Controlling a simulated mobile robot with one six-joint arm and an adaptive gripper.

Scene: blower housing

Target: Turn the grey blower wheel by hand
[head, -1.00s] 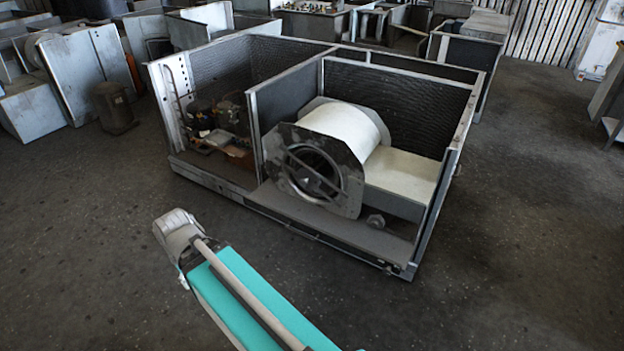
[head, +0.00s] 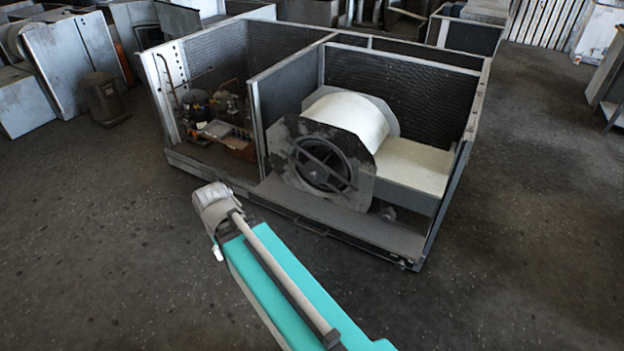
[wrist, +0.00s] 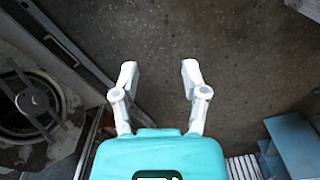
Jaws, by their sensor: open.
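The grey blower wheel (head: 318,166) sits in the round opening of the blower housing (head: 352,115), a pale drum with dark, worn side plates. Crossed braces span the opening, and the wheel's inside is dark. In the wrist view the round opening with the wheel (wrist: 36,108) shows at the left edge, partly cut off. My gripper (wrist: 159,75) is open and empty, its two white fingers apart over bare floor, to the right of the wheel in that view. In the head view my arm stands in front of the cabinet; the fingers cannot be made out there.
The open metal cabinet (head: 408,240) surrounds the blower, with a front lower rim and a divider (head: 257,130) beside it. A compressor and pipes (head: 215,115) fill its left bay. Floor (head: 530,220) is clear in front and right. A dark canister (head: 104,98) stands left.

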